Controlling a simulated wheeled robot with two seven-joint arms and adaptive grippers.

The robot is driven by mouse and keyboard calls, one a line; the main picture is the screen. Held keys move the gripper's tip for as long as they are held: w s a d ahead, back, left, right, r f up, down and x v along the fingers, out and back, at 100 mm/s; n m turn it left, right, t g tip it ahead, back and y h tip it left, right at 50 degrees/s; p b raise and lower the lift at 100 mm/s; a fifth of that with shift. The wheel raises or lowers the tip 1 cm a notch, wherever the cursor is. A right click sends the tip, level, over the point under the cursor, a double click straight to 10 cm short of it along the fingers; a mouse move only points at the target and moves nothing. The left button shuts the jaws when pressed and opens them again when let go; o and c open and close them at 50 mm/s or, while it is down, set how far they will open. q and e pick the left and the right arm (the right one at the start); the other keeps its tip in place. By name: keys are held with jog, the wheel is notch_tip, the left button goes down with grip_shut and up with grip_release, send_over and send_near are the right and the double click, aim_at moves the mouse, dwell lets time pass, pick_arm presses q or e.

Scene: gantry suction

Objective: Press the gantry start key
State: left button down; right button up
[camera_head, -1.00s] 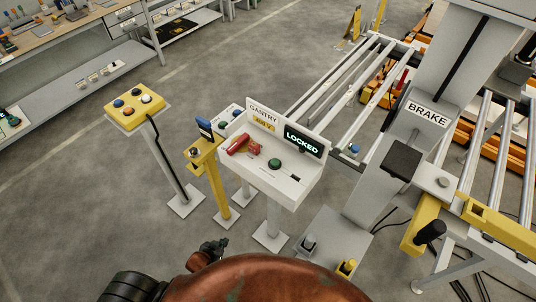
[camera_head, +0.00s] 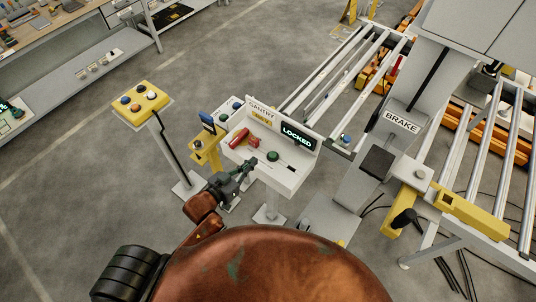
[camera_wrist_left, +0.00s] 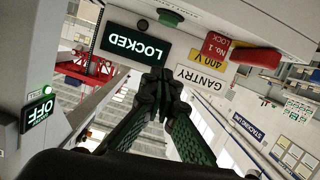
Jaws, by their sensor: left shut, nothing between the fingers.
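The gantry box (camera_head: 290,181) is a white console on a post. Its sign reads GANTRY and its display (camera_head: 298,137) reads LOCKED; the display also shows upside down in the left wrist view (camera_wrist_left: 137,44). A dark green round key (camera_head: 273,156) sits on the box's top face and shows at the top of the left wrist view (camera_wrist_left: 170,17). A red lock (camera_head: 240,135) with a red tag (camera_head: 253,142) lies left of the key. My left gripper (camera_head: 252,162) is shut and empty, at the box's front left, short of the key. My right gripper is out of view.
A yellow button box (camera_head: 143,103) on a post and a yellow stand (camera_head: 208,148) with a blue part are to the left. Open floor lies left.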

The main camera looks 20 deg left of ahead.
pick_arm(q)
jog(key=p, duration=0.2)
send_over(268, 160)
jog(key=shift+w+f, duration=0.25)
jog(key=shift+f, duration=0.9)
jog(key=f, duration=0.2)
jog(key=shift+s+f, duration=0.2)
jog(key=shift+f, duration=0.2)
jog(key=shift+f+p, duration=0.3)
jog(key=shift+f, duration=0.3)
jog(key=shift+d, duration=0.1)
